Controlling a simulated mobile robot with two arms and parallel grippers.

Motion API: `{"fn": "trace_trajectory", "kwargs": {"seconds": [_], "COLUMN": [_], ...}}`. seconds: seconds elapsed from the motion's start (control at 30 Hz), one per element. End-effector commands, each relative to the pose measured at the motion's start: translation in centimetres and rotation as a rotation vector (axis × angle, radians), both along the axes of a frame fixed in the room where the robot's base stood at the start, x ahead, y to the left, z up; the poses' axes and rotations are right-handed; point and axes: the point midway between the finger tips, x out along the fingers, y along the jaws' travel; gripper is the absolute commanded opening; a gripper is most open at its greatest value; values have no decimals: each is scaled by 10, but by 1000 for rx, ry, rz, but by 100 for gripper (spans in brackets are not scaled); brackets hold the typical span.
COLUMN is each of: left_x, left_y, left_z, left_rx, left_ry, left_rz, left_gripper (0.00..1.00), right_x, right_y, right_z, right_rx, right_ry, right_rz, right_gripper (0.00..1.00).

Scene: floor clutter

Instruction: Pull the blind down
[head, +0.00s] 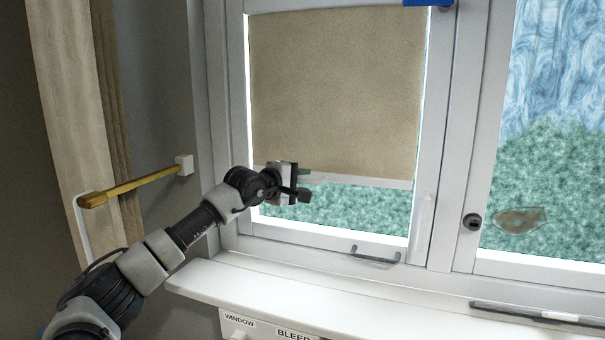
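A beige blind (340,85) hangs over the upper part of the left window pane. Its pale bottom bar (365,181) runs across below the fabric, with green and white outdoors showing beneath it. My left gripper (300,187) is at the left end of this bar and overlaps it in the view. Its dark fingers are seen from the side, so I cannot tell whether they hold the bar. My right gripper is not in view.
A white window sill (300,298) runs below the window. A grey handle (375,255) sits on the lower frame. A yellow bar (135,187) is on the left, near my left arm. A dark lock (472,221) is on the frame at right.

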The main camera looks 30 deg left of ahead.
Motion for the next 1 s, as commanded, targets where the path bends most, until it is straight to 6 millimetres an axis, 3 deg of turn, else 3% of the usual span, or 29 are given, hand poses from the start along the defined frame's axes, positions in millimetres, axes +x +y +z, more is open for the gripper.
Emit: {"fn": "trace_trajectory", "kwargs": {"seconds": [0.37,0.6,1.0], "left_x": [7,7,7], "left_y": [-2,-2,-2], "left_z": [-2,-2,-10], "left_rx": [1,0,0], "left_ry": [0,0,1], "left_rz": [0,0,-1], "left_gripper": [37,2,0], "right_x": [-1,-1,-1], "right_y": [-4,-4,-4], "right_z": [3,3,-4], "right_rx": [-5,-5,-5], "right_ry": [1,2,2], "right_rz": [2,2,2], "right_gripper": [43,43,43]}}
